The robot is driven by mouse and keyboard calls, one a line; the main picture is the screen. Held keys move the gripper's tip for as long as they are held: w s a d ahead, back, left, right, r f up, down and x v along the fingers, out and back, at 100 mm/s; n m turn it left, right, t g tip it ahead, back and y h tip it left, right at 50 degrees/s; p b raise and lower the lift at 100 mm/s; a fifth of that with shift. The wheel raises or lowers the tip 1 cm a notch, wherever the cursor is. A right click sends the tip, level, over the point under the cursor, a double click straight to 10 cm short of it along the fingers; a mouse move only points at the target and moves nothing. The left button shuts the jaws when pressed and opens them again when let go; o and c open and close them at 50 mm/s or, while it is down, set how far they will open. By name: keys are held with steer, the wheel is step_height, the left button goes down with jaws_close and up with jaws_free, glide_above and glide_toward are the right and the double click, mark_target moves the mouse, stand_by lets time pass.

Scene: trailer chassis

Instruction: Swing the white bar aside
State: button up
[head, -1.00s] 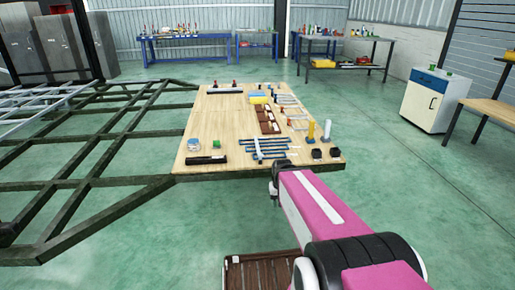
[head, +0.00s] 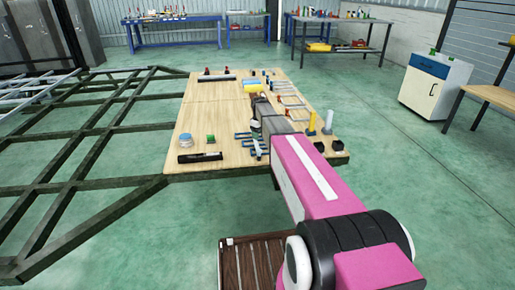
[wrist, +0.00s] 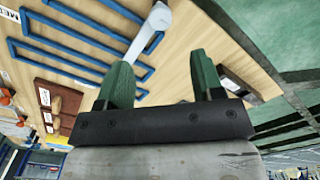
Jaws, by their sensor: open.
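The white bar (wrist: 150,32) shows in the wrist view as a pale arm with a rounded end at the top. It lies across blue rail-like frames (wrist: 75,42) on the wooden table. In the head view, only the near part of the white bar (head: 258,148) shows; my arm hides the rest. My gripper (wrist: 160,60) is open, with green fingers apart and nothing held between them. The bar is ahead of the gap between the fingertips, near the left finger. I cannot tell whether they touch.
A dark chassis frame (head: 85,184) lies left.

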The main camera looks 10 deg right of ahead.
mark_target(259, 150)
step_height(259, 150, down, 11)
steer(key=shift+r, duration=0.15)
stand_by(0.4)
jaws_close()
